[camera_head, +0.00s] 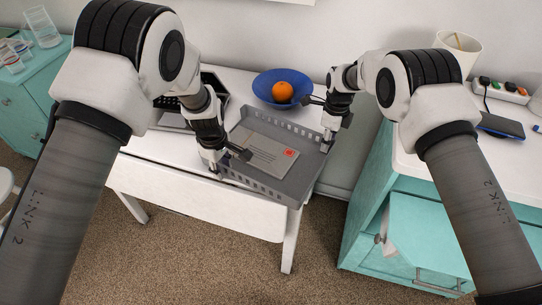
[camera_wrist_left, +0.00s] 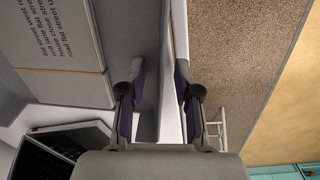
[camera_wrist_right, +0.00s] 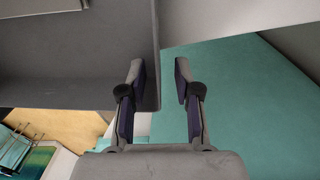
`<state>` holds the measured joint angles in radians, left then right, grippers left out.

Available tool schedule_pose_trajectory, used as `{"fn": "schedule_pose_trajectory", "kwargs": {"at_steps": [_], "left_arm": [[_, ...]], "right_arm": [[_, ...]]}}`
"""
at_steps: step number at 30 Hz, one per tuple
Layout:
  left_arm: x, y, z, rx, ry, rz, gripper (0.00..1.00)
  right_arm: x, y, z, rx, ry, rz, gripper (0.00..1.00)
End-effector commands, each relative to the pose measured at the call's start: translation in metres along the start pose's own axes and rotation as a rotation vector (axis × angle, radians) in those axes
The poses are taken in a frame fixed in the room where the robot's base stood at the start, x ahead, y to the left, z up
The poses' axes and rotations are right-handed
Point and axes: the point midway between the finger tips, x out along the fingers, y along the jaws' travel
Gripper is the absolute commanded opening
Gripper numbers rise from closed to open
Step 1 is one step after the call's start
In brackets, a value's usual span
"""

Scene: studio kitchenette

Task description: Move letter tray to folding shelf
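The grey letter tray (camera_head: 300,187) sits on the white table (camera_head: 195,172), with slotted side walls. In it lie pale papers (camera_head: 262,152) with a red mark. My left gripper (camera_head: 226,163) is at the tray's left end; in the left wrist view its open fingers (camera_wrist_left: 160,88) stand on either side of the tray wall, apart from it. My right gripper (camera_head: 322,122) is at the right end; in the right wrist view its fingers (camera_wrist_right: 160,85) are open, with the wall edge between them, nearer the left finger. A teal panel (camera_head: 428,232) juts from the right cabinet and looks like the folding shelf.
A blue bowl (camera_head: 265,83) with an orange (camera_head: 282,92) stands close behind the tray. A black device (camera_head: 208,88) lies left of it. The teal cabinet's white top (camera_head: 483,172) holds a cup (camera_head: 458,52), a power strip (camera_head: 502,88) and a blue-black item (camera_head: 500,125).

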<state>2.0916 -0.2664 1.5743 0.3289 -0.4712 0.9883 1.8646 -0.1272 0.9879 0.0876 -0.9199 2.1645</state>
Motion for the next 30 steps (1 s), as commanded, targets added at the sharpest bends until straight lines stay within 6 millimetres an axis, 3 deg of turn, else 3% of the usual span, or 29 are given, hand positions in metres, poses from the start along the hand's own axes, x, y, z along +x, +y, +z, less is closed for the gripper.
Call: {"fn": "schedule_pose_trajectory", "kwargs": {"at_steps": [3, 6, 20, 30], "left_arm": [[0.000, 0.000, 0.000, 0.000, 0.000, 0.000, 0.32], [0.000, 0.000, 0.000, 0.000, 0.000, 0.000, 0.00], [-0.004, 0.000, 0.000, 0.000, 0.000, 0.000, 0.00], [-0.049, 0.003, 0.000, 0.000, 0.000, 0.000, 0.00]], "right_arm": [[0.000, 0.000, 0.000, 0.000, 0.000, 0.000, 0.32], [0.000, 0.000, 0.000, 0.000, 0.000, 0.000, 0.00], [-0.004, 0.000, 0.000, 0.000, 0.000, -0.001, 0.00], [-0.049, 0.002, 0.000, 0.000, 0.000, -0.001, 0.00]]}}
